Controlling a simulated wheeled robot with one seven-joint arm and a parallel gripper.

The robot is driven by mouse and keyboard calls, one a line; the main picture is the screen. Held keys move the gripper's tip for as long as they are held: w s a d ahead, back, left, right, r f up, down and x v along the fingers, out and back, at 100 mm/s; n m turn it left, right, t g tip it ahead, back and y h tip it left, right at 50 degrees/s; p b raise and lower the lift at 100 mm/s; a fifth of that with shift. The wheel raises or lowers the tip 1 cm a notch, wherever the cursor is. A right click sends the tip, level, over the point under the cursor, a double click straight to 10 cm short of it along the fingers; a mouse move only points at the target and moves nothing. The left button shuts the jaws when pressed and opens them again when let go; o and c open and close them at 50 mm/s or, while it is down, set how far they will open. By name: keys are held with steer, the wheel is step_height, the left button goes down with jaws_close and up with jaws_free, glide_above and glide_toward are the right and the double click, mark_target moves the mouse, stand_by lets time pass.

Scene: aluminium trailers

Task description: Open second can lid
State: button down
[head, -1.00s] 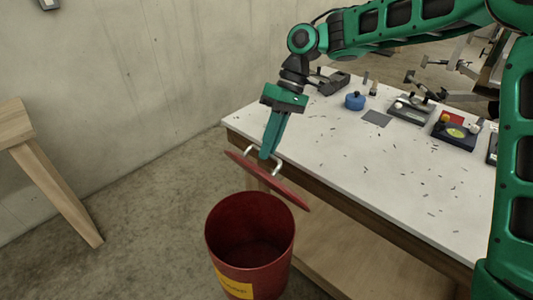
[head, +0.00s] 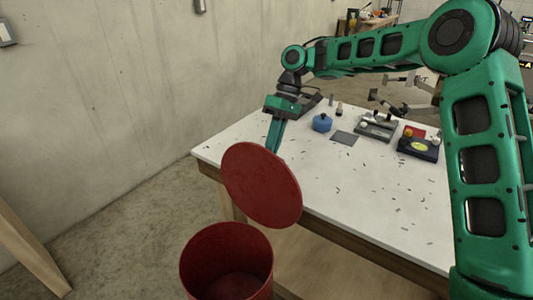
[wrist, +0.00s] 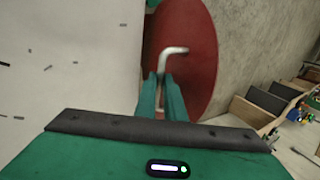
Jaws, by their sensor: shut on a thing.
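A red round lid (head: 262,187) hangs tilted from my gripper (head: 273,148), its broad underside facing the head camera. In the wrist view the lid (wrist: 198,50) shows its pale bent handle (wrist: 172,54), and my gripper (wrist: 162,85) is shut on that handle. The handle and fingertips are hidden behind the lid in the head view. The red can (head: 226,262) stands on the floor below the lid, its top open and its inside visible. The lid is apart from the can's rim, above it and slightly to the right.
A white-topped workbench (head: 375,215) stands right behind the lid and can, with a blue round item (head: 322,122), a grey square plate (head: 344,138) and several tools on it. A wooden leg (head: 25,250) is at the lower left. Concrete floor (head: 125,235) is clear left of the can.

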steer(key=shift+f, duration=0.2)
steer(key=c, duration=1.8)
jaws_free()
steer(key=shift+a, duration=0.15)
steer(key=shift+c, duration=0.2)
steer(key=shift+w+r, duration=0.1)
steer(key=v, duration=1)
steer(key=shift+w+r, duration=0.25)
